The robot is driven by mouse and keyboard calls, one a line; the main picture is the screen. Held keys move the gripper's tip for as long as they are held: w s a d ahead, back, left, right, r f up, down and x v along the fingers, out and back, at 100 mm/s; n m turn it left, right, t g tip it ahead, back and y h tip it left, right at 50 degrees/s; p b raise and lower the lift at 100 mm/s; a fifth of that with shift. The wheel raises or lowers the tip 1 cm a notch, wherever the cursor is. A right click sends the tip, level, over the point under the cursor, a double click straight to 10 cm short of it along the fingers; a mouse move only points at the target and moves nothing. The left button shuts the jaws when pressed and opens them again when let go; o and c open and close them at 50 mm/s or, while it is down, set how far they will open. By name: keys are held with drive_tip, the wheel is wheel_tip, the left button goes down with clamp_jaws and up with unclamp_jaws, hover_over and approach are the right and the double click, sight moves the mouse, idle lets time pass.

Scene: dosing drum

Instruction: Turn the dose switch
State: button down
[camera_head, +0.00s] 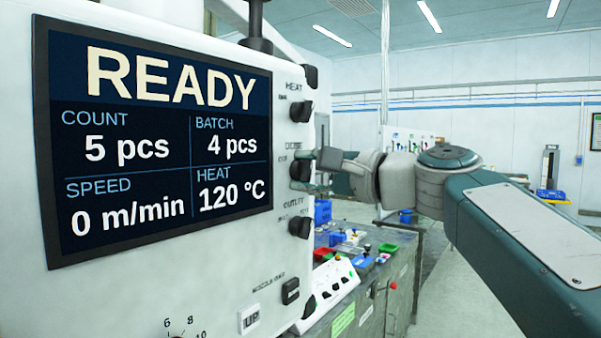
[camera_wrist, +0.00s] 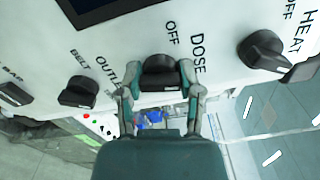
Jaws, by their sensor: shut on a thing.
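The dose switch (camera_wrist: 160,70) is a black knob on the white machine panel, below the words OFF and DOSE in the wrist view. My gripper (camera_wrist: 160,91) has one finger on each side of this knob and is shut on it. In the head view my gripper (camera_head: 316,162) reaches the panel's right edge from the right, at the dose switch (camera_head: 299,170), the middle of three knobs in a column. The knob's exact pointing direction is hard to tell. The screen (camera_head: 160,140) reads READY, count 5 pcs, batch 4 pcs, speed 0 m/min, heat 120 °C.
The heat knob (camera_head: 302,111) is above and the outlet knob (camera_head: 300,227) below, both close to my gripper. A rocker switch (camera_head: 290,290) and an UP button (camera_head: 249,318) sit lower. A bench with coloured bins (camera_head: 361,263) stands behind.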

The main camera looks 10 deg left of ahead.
drive_tip(key=shift+w+d+f+m, duration=0.1)
drive_tip(key=shift+f+m, duration=0.1)
drive_tip(key=shift+m, duration=0.65)
drive_tip(key=shift+w+f+m, duration=0.1)
drive_tip(key=shift+f+m, duration=0.05)
drive_tip(key=shift+m, duration=0.7)
drive_tip(key=shift+c, duration=1.3)
unclamp_jaws()
drive_tip(key=shift+s+d+r, duration=0.1)
drive_tip(key=shift+d+r, duration=0.05)
drive_tip(key=shift+d, duration=0.05)
drive_tip(key=shift+a, duration=0.1)
drive_tip(key=shift+s+d, duration=0.15)
drive_tip(key=shift+d, duration=0.05)
drive_tip(key=v, duration=1.1)
drive_tip(key=shift+d, duration=0.2)
